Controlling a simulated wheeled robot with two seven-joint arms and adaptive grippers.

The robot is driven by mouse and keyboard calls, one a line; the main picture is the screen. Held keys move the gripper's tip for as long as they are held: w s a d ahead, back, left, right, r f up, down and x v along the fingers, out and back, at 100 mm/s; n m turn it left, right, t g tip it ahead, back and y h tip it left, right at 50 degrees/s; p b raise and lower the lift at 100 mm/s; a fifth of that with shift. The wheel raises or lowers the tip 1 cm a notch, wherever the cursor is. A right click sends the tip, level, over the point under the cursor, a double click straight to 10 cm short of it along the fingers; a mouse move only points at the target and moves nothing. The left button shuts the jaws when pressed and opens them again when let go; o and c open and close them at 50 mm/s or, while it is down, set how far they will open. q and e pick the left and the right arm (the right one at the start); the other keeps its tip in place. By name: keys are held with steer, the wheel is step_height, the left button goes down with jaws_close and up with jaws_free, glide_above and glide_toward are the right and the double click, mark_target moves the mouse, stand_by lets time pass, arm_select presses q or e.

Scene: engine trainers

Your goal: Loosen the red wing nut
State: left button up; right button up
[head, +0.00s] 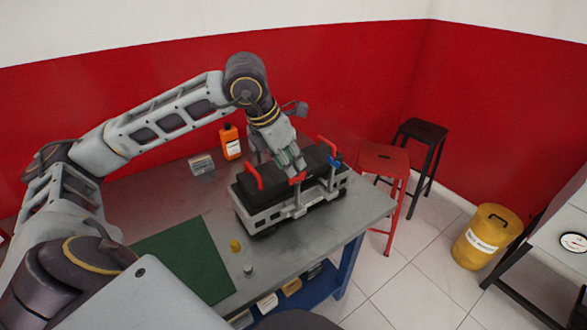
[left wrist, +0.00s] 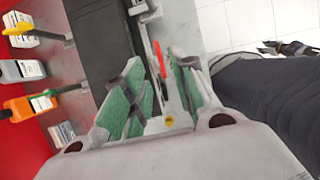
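The engine trainer (head: 262,217), a grey block with a black top and red handles, stands on the workbench. The red wing nut (head: 298,178) shows at its front edge, just below my left gripper (head: 291,165). In the left wrist view the red wing nut (left wrist: 160,60) lies between the green-padded fingertips of my left gripper (left wrist: 156,62). The fingers are apart, with a visible gap on the left of the nut; contact on the right cannot be told. A blue wing nut (head: 335,161) sits farther right on the trainer.
The workbench (head: 180,207) holds an orange bottle (head: 230,142), a small grey box (head: 202,164), a green mat (head: 185,258) and a yellow piece (head: 235,245). A red stool (head: 383,158), black stool (head: 423,131) and yellow bin (head: 487,235) stand to the right.

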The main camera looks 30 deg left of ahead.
arm_select(q)
steer(key=v, duration=0.6)
steer(key=shift+s+r, duration=0.25)
steer(key=shift+r, duration=0.05)
steer(key=shift+a, duration=0.1)
stand_by(0.4)
